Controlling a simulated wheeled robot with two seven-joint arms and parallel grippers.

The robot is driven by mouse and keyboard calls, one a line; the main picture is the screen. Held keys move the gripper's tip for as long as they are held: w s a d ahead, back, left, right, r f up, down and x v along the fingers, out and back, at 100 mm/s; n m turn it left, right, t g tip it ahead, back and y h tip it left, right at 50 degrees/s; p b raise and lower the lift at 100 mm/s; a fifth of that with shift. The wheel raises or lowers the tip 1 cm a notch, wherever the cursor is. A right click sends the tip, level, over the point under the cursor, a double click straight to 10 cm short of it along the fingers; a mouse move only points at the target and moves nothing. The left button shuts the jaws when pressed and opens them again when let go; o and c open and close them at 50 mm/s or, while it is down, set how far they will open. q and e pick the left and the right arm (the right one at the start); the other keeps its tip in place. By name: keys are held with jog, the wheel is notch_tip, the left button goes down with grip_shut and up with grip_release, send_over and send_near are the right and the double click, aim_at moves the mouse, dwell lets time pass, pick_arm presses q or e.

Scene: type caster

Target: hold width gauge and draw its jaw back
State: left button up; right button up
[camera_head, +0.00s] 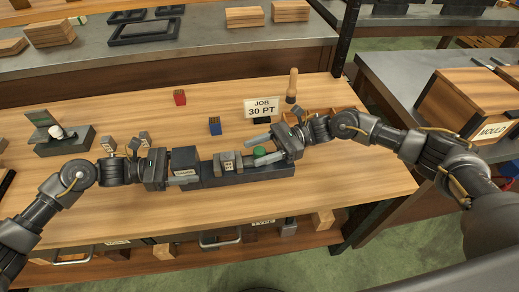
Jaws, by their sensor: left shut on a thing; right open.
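The width gauge (235,179) appears to be the long dark bar on the bench, with small grey blocks (228,162) on it and a green knob (259,151) near its right end. My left gripper (184,168) is shut at the bar's left end, on a dark labelled block (184,157); whether this block is part of the gauge is hard to tell. My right gripper (263,148) is open, its fingers on either side of the green knob as seen from here. I cannot tell if they touch it.
A "JOB 30 PT" card (262,108) stands behind the gauge, with a wooden-handled tool (292,86) nearby. A grey device (62,137) sits at left. The front bench strip is clear.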

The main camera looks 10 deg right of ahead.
jog(key=c, duration=0.9)
jog(key=shift+d, duration=1.85)
jog(key=o, duration=0.9)
jog(key=shift+a, duration=0.1)
jog(key=v, duration=1.2)
